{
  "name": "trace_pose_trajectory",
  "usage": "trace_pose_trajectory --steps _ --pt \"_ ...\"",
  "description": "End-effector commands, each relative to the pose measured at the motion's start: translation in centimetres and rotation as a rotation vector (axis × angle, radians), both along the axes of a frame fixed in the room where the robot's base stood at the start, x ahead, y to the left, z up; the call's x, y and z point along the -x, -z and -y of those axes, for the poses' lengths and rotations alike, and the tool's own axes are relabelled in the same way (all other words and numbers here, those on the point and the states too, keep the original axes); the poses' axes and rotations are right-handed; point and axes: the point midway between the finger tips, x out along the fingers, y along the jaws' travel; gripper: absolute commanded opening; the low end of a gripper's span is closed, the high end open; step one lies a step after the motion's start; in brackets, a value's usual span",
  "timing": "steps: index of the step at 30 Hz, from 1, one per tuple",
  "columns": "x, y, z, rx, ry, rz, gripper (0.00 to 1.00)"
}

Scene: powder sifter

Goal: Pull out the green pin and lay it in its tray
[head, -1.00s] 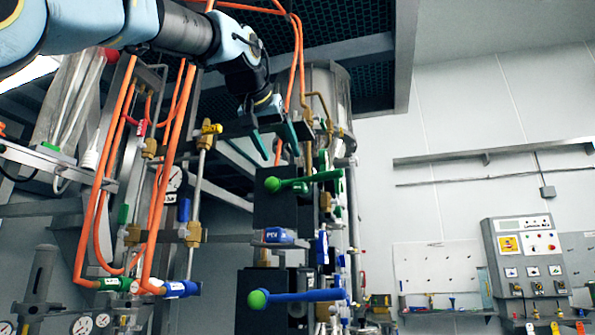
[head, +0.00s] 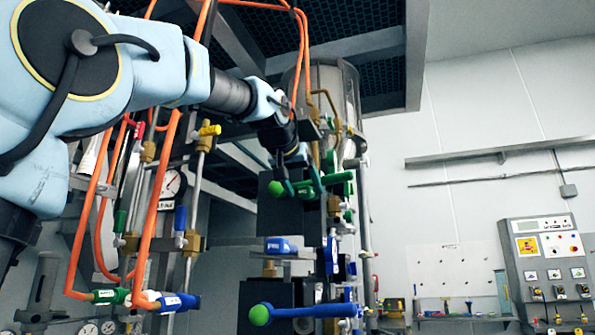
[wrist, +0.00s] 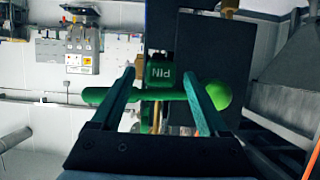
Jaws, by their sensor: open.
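The green pin (wrist: 160,71), a block with its lettering upside down, shows in the wrist view between the tips of my gripper (wrist: 160,76). The fingers are open, one on each side of it, and I cannot tell whether they touch it. A green round-ended bar (wrist: 157,95) runs across both fingers in that picture. The pin itself is hard to separate from my fingers there. I cannot make out a tray for it.
A blue pin (head: 283,245) and a blue lever (head: 305,311) with a green ball are below. Orange hoses (head: 165,200) and pipes crowd the left. A control panel (head: 548,265) stands on the right, beside a small shelf (head: 465,318). Open room lies between.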

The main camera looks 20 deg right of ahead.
Motion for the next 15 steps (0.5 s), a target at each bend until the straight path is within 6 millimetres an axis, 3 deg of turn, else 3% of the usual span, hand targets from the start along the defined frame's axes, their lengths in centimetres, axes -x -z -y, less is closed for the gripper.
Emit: trace_pose_trajectory --steps 14,15 --pt "-0.88 0.51 0.83 0.001 0.000 0.001 0.78" --pt "-0.87 0.51 0.82 0.001 0.000 0.001 0.73"
